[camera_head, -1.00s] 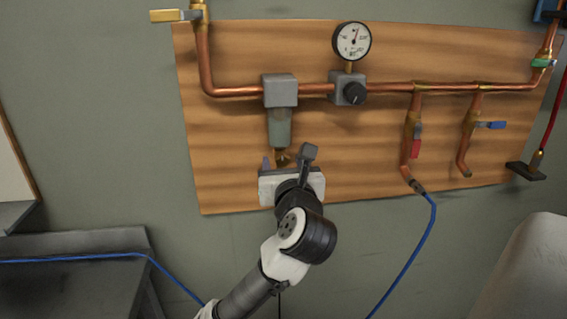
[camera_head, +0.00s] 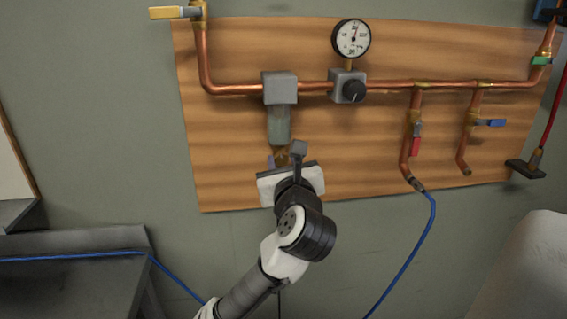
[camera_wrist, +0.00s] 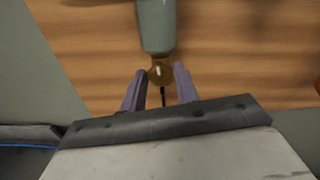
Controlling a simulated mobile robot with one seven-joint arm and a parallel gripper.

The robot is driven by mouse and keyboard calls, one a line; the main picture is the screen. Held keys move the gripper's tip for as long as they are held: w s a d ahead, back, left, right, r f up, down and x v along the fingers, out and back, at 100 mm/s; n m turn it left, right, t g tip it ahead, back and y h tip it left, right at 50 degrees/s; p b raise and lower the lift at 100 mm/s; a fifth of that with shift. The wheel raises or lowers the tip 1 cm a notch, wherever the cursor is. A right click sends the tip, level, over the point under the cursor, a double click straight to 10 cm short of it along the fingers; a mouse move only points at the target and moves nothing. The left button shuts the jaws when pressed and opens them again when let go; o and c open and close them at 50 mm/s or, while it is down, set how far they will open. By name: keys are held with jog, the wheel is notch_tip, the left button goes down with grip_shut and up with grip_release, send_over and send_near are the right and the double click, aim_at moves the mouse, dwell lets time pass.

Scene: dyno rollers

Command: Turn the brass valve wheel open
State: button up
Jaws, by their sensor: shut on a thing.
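The brass valve wheel (camera_wrist: 161,74) is a small brass piece at the bottom end of a grey-green cylinder (camera_wrist: 156,22) in the wrist view. In the head view the cylinder (camera_head: 279,124) hangs under a grey block on the copper pipe, and the brass piece (camera_head: 282,156) shows just above my gripper. My gripper (camera_wrist: 158,84) is below the cylinder with one finger on each side of the brass piece, shut on it. The exact finger contact is small and hard to see. In the head view the gripper (camera_head: 283,160) is partly hidden by its own body.
A wooden board (camera_head: 330,190) carries the copper pipe (camera_head: 385,87), a round gauge (camera_head: 351,38) and a black knob (camera_head: 353,91). To the right are a red-handled valve (camera_head: 415,146) and a blue-handled valve (camera_head: 490,123). A blue hose (camera_head: 408,260) hangs below. A dark bench (camera_head: 70,275) stands lower left.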

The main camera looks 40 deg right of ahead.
jog(key=n, duration=1.1)
jog(key=shift+w+a+f+b, duration=0.1)
jog(key=shift+b, duration=0.2)
jog(key=n, duration=0.3)
jog(key=shift+n, duration=0.3)
jog(key=n, duration=0.6)
jog(key=shift+f+p, duration=0.1)
jog(key=shift+p, duration=0.3)
jog(key=n, duration=0.5)
jog(key=shift+f+n+p, duration=0.1)
jog(key=shift+n+p, duration=0.2)
jog(key=o, duration=1)
jog(key=shift+c, duration=0.2)
